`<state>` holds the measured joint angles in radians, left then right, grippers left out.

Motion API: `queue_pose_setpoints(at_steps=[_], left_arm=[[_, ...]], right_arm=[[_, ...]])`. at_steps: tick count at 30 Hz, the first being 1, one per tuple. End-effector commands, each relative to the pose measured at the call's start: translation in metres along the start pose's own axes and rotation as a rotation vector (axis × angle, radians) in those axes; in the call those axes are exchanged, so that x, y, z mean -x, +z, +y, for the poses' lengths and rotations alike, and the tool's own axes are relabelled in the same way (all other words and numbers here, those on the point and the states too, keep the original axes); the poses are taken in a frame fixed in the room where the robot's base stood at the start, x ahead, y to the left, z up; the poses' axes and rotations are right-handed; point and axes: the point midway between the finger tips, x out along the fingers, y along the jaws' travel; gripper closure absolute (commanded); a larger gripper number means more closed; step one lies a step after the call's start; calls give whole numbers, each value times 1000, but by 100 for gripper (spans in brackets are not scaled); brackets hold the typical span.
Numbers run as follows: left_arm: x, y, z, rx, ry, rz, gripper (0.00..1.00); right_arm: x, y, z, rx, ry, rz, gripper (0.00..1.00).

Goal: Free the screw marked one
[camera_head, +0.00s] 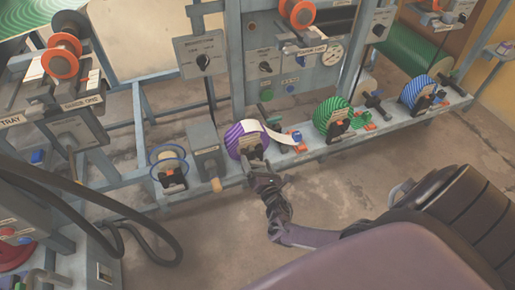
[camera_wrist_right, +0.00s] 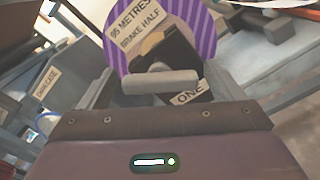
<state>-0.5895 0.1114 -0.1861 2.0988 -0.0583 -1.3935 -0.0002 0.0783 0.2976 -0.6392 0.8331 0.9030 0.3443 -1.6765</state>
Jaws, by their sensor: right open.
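The purple-striped reel (camera_head: 236,141) stands on the blue-grey rail, with a white strip running off it to the right. In the right wrist view this reel (camera_wrist_right: 205,35) carries a label reading "95 METRES BRAKE HALF". A dark block is in front of it, with a grey crossbar (camera_wrist_right: 160,82) like a screw handle. A tag reading "ONE" (camera_wrist_right: 188,93) sits just below right of the bar. My right gripper (camera_head: 257,171) is at the front of this reel, open, its fingers (camera_wrist_right: 155,92) on either side of the bar. Contact cannot be told. My left gripper is not in view.
Green-striped (camera_head: 333,117) and blue-striped (camera_head: 416,91) reels stand farther right on the rail (camera_head: 385,125). A grey box with a wooden knob (camera_head: 207,150) and a blue-ringed reel (camera_head: 170,168) stand left. Black hoses cross the left side.

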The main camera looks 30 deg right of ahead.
Motion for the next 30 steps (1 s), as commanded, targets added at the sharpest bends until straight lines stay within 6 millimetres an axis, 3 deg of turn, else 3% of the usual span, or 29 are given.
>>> queue_pose_setpoints(at_steps=[4, 9, 18, 30], left_arm=[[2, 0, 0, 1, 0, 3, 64], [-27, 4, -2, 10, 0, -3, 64], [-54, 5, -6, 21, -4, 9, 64], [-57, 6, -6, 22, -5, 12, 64]], right_arm=[[6, 0, 0, 0, 0, 1, 13], [33, 1, 1, 0, -1, 4, 13], [74, 0, 0, -1, 0, 2, 13], [78, 0, 0, 0, 0, 0, 13]])
